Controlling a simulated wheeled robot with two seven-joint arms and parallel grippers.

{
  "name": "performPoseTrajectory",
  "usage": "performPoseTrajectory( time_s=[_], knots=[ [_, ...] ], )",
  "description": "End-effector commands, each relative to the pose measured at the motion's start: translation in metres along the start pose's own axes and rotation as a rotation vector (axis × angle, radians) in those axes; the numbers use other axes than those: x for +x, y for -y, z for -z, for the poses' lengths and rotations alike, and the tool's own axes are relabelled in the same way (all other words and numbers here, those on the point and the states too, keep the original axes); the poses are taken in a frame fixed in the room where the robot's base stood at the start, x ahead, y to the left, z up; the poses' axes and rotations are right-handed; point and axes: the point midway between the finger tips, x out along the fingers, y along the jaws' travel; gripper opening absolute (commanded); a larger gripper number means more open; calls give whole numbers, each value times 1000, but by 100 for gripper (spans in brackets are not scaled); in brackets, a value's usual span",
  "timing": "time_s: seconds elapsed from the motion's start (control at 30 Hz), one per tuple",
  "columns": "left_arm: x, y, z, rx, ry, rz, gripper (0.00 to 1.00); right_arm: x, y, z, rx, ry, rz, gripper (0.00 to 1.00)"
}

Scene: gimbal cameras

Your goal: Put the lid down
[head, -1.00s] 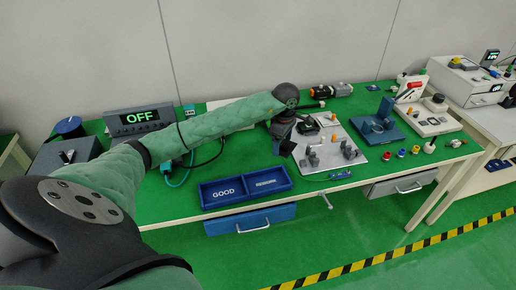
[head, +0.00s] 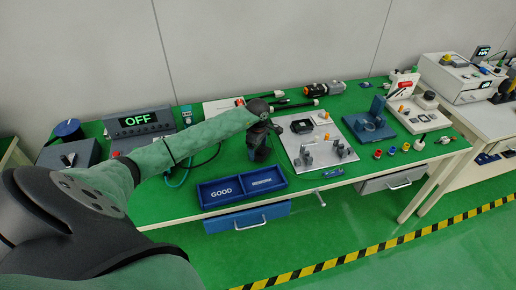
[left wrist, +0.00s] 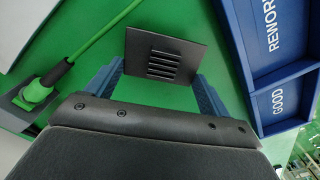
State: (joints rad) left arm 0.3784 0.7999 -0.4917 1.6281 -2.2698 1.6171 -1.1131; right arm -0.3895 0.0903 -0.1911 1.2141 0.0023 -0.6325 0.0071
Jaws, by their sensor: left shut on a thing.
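The lid (left wrist: 165,54) is a dark, thin, nearly square plate with a row of slots in it. In the left wrist view it sits between the two blue fingers of my left gripper (left wrist: 158,72), which is shut on it. In the head view my left gripper (head: 260,153) is over the green bench, between the blue tray and the metal plate. The lid cannot be made out clearly there against the dark gripper. I cannot tell the gap between lid and bench. My right gripper is not in view.
The blue two-part tray (head: 205,198), marked GOOD and REWORK, is close in front of the gripper. The metal plate (head: 322,134) to the right carries a dark square housing (head: 301,126) and several fixtures. A cable lies left of the gripper, by the OFF display (head: 138,121).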

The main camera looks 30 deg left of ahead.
Motion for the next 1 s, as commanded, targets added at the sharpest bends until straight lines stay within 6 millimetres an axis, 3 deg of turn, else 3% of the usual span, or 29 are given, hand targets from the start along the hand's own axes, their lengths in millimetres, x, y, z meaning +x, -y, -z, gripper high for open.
performPoseTrajectory(
  time_s=[0.27, 0.77, 0.8, 0.87, 1.0],
  knots=[
    [14, 0, 0, 0, 1, -1, 59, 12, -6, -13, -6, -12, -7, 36],
    [18, 0, 0, 0, 0, -1, 59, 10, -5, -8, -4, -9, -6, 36],
    [18, 0, 0, 0, 0, -1, 89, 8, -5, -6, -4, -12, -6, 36],
    [18, 0, 0, 0, 0, -1, 100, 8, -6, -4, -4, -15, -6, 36],
    [18, 0, 0, 0, 0, -1, 100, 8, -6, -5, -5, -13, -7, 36]
  ],
)
